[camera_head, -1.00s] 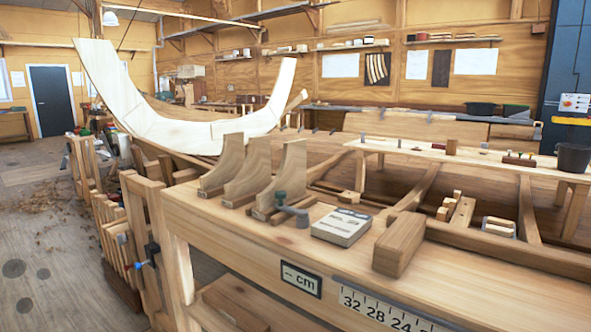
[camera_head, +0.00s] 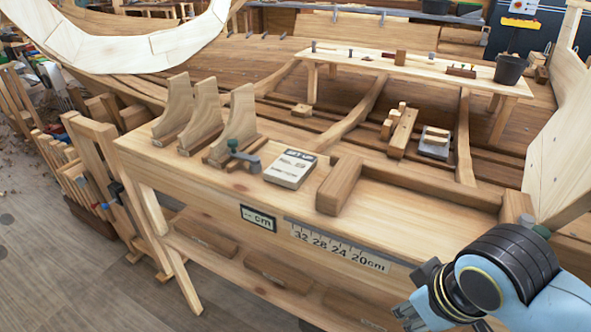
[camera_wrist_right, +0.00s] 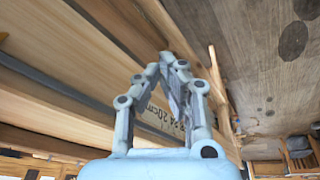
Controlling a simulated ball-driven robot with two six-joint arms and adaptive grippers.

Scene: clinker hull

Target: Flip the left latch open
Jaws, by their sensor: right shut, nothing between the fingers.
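I cannot make out a latch in either view. My right arm comes in at the lower right of the head view, and its gripper (camera_head: 404,313) is partly cut off at the bottom edge, in front of the workbench (camera_head: 215,175). In the right wrist view the gripper's (camera_wrist_right: 168,58) grey fingers meet at their tips, with nothing between them. Some printed ruler figures show behind the fingers. My left gripper is not in view.
On the bench stand several curved wooden brackets (camera_head: 205,115), a small teal-topped tool (camera_head: 240,155), a label-topped box (camera_head: 290,169) and a wooden block (camera_head: 340,185). A ruler strip (camera_head: 335,245) runs along the front. A black bucket (camera_head: 509,69) stands behind.

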